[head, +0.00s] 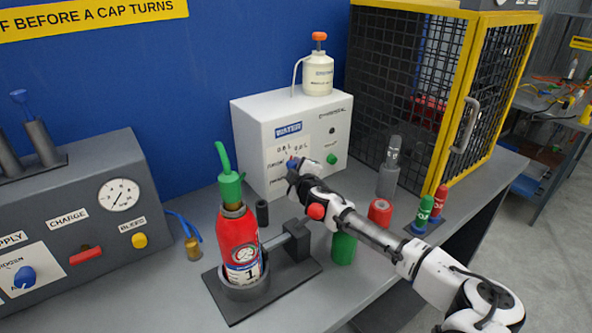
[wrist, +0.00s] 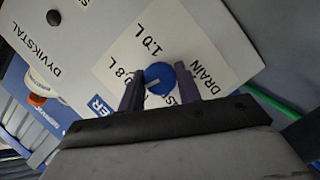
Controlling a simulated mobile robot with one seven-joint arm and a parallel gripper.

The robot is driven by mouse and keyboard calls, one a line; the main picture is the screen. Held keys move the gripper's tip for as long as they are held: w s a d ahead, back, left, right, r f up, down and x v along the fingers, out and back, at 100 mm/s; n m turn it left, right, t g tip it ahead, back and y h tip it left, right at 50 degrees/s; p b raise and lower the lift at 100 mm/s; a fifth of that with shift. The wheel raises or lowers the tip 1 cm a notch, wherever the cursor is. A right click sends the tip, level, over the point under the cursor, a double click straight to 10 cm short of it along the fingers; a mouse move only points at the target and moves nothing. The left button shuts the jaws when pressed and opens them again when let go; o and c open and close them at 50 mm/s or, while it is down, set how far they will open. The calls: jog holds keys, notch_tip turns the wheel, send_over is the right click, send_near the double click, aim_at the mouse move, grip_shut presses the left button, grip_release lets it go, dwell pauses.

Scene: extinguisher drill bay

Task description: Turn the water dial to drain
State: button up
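The water dial is a round blue knob with a short white mark. It shows in the wrist view (wrist: 160,77) on a white label plate printed 0.8 L, 1.0 L and DRAIN. The mark lies toward the lower left of the knob, away from DRAIN on the right. My gripper (wrist: 160,84) has one dark finger on each side of the dial, very close to it. I cannot tell whether they press on it. In the head view my gripper (head: 295,168) is at the front of the white water box (head: 250,116) and covers part of the dial.
A red extinguisher (head: 238,240) stands in a dark holder left of my arm. A green cylinder (head: 343,248) and a red one (head: 380,212) stand close to my arm. A yellow-framed cage (head: 440,90) is at right. A green button (head: 332,158) is on the box.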

jog(key=o, duration=0.4)
notch_tip(320, 180, up, 20)
jog(key=b, duration=0.2)
dwell(0.3)
